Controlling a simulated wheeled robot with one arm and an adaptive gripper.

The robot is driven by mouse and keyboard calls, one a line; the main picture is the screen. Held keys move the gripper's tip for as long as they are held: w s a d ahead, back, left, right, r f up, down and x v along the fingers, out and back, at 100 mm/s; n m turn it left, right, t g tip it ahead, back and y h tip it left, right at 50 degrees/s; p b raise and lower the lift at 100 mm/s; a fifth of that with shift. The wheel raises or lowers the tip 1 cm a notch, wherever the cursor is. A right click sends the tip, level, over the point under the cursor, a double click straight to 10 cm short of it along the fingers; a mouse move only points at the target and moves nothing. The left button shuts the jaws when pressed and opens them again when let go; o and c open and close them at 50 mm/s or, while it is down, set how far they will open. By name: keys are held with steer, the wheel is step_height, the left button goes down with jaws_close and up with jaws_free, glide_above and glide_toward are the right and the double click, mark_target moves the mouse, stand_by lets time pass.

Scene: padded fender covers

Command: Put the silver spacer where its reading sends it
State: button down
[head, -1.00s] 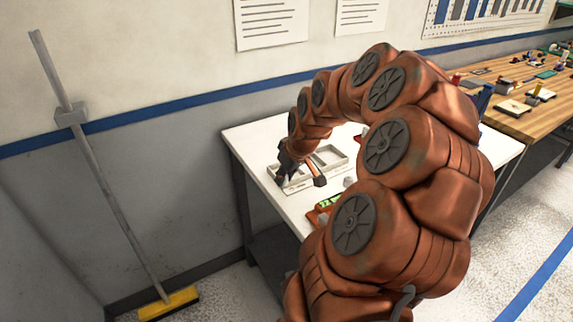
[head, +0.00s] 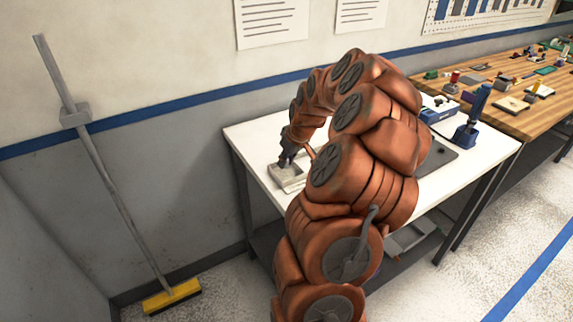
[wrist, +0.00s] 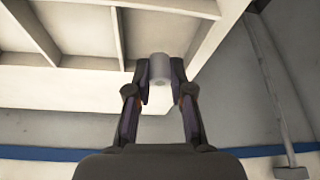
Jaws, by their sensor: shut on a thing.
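The silver spacer (wrist: 159,67) is a small pale grey cylinder between the fingertips of my gripper (wrist: 160,76) in the wrist view. The fingers are shut on its sides. A light divided tray (wrist: 90,62) fills the top of the wrist view, with several compartments and the spacer in front of one edge. In the head view my gripper (head: 286,160) is over the left end of the tray (head: 288,183), which my arm partly hides. I cannot tell which compartment is below the spacer. No reading shows now.
The white table (head: 258,135) also bears a blue-and-white device (head: 438,108), a blue upright tool (head: 472,117) and a dark mat (head: 438,160). A wooden bench (head: 510,118) with small parts stands at right. A broom (head: 110,190) leans on the left wall.

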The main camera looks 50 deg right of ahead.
steer(key=shift+f+p, duration=0.5)
steer(key=shift+f, duration=0.8)
steer(key=shift+f, duration=0.15)
steer(key=c, duration=1.3)
jaws_free()
